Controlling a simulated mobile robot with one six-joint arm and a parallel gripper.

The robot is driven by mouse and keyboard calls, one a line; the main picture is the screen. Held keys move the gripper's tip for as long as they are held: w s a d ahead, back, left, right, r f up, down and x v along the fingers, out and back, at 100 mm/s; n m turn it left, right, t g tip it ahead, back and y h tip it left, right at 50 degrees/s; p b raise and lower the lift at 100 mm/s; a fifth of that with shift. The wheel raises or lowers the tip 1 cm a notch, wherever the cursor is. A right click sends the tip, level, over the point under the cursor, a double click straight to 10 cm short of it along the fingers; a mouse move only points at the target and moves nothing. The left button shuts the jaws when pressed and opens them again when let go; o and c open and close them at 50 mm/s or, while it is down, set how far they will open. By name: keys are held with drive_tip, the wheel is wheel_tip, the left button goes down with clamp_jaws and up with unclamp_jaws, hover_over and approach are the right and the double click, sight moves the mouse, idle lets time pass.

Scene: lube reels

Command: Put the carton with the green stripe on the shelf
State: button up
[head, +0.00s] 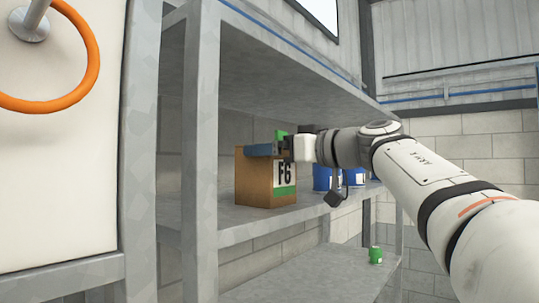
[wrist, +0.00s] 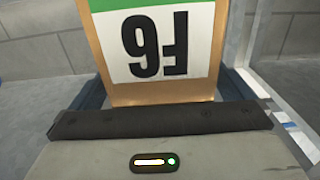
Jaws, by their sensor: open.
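The brown carton (head: 254,178) stands upright on the middle shelf (head: 250,229) in the head view. Its label reads F6, with a green stripe below the label. My gripper (head: 265,150) is at the carton's top, with a blue finger along its upper edge. In the wrist view the carton (wrist: 160,99) shows close up, its label upside down, with dark blue fingers at both sides of it. The jaws are open around the carton's upper part.
A small green can (head: 376,255) stands on the lower shelf. A grey post (head: 201,150) rises left of the carton, and the upper shelf lies overhead. A green thing (head: 281,135) shows beside my gripper.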

drive_tip(key=b+v, duration=0.1)
drive_tip(key=v, duration=0.9)
drive_tip(key=shift+s+d, duration=0.15)
drive_tip(key=shift+s, duration=0.05)
